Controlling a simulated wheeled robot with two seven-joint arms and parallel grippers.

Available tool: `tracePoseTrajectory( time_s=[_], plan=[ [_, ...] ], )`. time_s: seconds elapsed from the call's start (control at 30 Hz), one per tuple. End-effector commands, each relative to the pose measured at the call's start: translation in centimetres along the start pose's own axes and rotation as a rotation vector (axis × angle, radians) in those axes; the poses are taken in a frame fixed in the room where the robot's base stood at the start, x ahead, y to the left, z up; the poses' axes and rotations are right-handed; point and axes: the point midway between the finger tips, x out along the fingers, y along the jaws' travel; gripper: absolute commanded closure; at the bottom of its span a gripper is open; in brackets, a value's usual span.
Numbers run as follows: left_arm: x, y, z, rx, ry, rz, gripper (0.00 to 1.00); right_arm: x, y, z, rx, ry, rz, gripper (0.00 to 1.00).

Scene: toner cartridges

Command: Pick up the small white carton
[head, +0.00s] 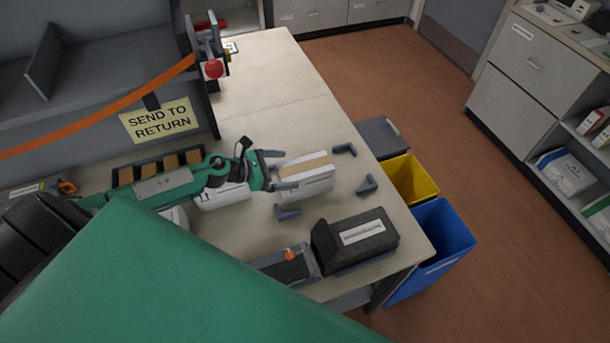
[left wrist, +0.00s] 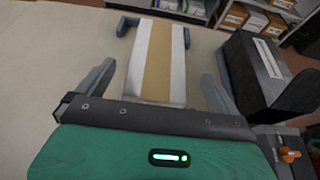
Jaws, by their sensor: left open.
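The small white carton (head: 306,182) with a tan tape strip along its top lies on the table, between grey corner brackets. It also shows in the left wrist view (left wrist: 178,75), straight ahead of the gripper. My left gripper (head: 282,170) is open at the carton's near end; in the left wrist view its two fingers (left wrist: 158,92) stand apart, one on each side of the carton's near end. I cannot tell whether they touch it. Another white box (head: 222,197) sits partly hidden under my left arm. My right gripper is not in view.
A dark printer-like box (head: 356,240) stands right of the carton near the table edge. Grey brackets (head: 288,212) stand around the carton. Yellow (head: 412,178) and blue (head: 436,245) bins stand beyond the table edge. The far tabletop (head: 275,90) is clear.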

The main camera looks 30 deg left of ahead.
Motion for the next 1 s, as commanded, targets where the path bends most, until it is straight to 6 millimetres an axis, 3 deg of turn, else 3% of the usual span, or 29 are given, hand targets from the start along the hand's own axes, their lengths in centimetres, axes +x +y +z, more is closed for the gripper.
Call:
tracePoseTrajectory(
  time_s=[0.27, 0.43, 0.77, 1.0],
  plan=[
    [2.8, 0.3, 0.7, -0.003, -0.003, 0.0, 0.02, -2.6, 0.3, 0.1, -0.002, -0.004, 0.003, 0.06],
    [4.5, 0.2, 0.3, -0.002, -0.002, 0.0, 0.02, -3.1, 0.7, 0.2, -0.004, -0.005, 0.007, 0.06],
    [5.0, 0.3, 0.1, 0.0, 0.0, -0.001, 0.02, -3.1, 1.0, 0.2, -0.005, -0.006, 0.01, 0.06],
    [5.0, 0.3, 0.1, 0.0, 0.0, 0.0, 0.49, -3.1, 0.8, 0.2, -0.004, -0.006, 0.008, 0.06]
  ],
)
